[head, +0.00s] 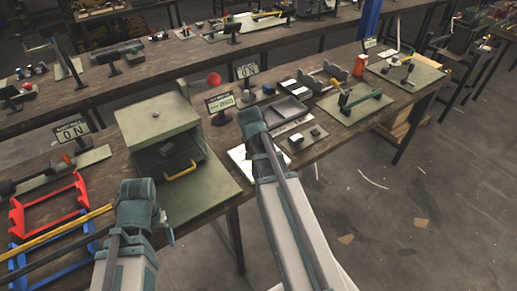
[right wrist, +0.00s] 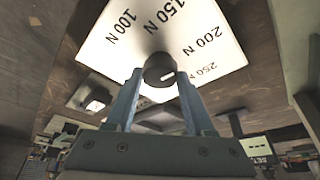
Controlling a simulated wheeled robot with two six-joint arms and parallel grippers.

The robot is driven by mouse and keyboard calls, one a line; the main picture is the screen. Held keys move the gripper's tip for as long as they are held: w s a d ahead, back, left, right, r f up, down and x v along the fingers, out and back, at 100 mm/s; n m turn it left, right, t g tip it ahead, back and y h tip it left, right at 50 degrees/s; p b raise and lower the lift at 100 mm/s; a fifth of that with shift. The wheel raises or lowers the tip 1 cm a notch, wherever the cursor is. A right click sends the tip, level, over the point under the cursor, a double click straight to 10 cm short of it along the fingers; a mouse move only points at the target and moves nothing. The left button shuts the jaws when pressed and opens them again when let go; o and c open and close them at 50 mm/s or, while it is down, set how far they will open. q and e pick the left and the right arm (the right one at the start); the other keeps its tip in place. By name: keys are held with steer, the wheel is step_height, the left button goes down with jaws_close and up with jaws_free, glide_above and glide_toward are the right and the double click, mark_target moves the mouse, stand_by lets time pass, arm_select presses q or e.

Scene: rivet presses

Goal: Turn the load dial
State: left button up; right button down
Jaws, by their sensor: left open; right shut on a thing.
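The load dial has a round dark knob (right wrist: 160,69) on a white plate (right wrist: 112,52) printed 100 N, 150 N, 200 N and 250 N in the right wrist view. My right gripper (right wrist: 160,84) is shut on the knob, one finger on each side. A short white mark shows on the knob; I cannot tell which number it points to. In the head view a white plate (head: 238,156) shows beside my right arm, which hides the knob and the right fingertips. My left gripper (head: 146,212) is open and empty, low in front of the green-grey press box, apart from the dial.
The green-grey box (head: 158,115) with a yellow-handled drawer (head: 180,171) stands left of the dial. Red (head: 45,205) and blue (head: 50,255) frames lie at far left. A grey tray (head: 287,109), sign stands and an orange can (head: 360,66) stand beyond my right arm.

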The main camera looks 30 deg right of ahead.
steer(key=m+g, duration=0.1)
steer(key=m, duration=0.1)
steer(key=m+g+h, duration=0.1)
steer(key=m, duration=0.2)
steer(key=shift+w+a+m, duration=0.1)
steer(key=shift+w+m, duration=0.1)
steer(key=shift+m, duration=0.1)
steer(key=m+g, duration=0.2)
steer(key=m, duration=0.3)
steer(key=shift+m, duration=0.4)
steer(key=shift+c, duration=1.3)
jaws_free()
steer(key=shift+w, duration=0.1)
